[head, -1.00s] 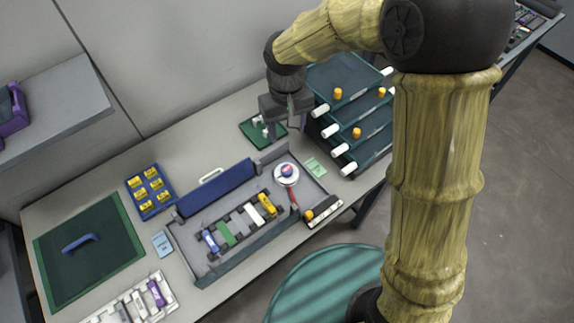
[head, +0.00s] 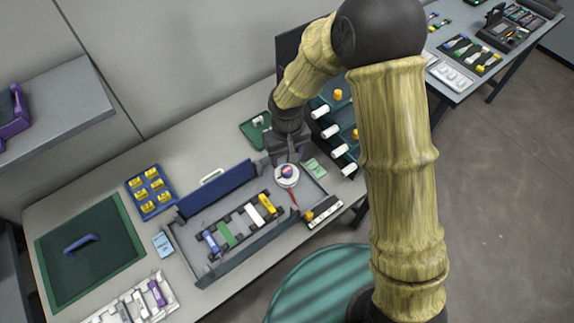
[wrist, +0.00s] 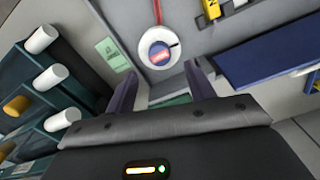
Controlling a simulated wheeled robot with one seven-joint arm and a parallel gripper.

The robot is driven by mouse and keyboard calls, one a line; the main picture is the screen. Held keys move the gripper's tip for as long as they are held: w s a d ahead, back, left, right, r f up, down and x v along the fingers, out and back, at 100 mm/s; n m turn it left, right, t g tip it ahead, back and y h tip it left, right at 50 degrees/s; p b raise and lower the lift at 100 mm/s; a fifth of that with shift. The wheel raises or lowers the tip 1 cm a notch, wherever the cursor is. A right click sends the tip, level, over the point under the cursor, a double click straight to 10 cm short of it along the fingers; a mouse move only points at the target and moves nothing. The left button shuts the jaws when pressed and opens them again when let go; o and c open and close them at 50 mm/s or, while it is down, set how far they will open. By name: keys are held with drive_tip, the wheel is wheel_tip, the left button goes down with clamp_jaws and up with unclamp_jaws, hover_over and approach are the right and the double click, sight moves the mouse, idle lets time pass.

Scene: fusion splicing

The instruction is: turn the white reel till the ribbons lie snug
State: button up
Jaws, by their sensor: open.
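The white reel (head: 287,175) lies in the right end of the grey tray (head: 232,274), with a blue and red centre. In the wrist view the reel (wrist: 172,45) sits just beyond the fingertips. A red ribbon (head: 294,198) runs from the reel toward the near wall of the tray; in the wrist view it (wrist: 158,12) leaves the reel upward. My gripper (head: 287,157) is over the tray's far right edge, next to the reel. In the wrist view my gripper (wrist: 158,78) is open, with nothing between its fingers. I cannot tell whether the ribbon is slack.
Coloured blocks, including a yellow one (head: 267,204), sit in the tray left of the reel. A blue bar (head: 217,188) lines its far side. A shelf rack with white rollers (head: 330,131) stands to the right. A green card (head: 316,168) lies near the reel.

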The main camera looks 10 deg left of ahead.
sight(287, 169)
wheel_tip(287, 169, down, 6)
drive_tip(key=shift+r, duration=0.1)
drive_tip(key=c, duration=1)
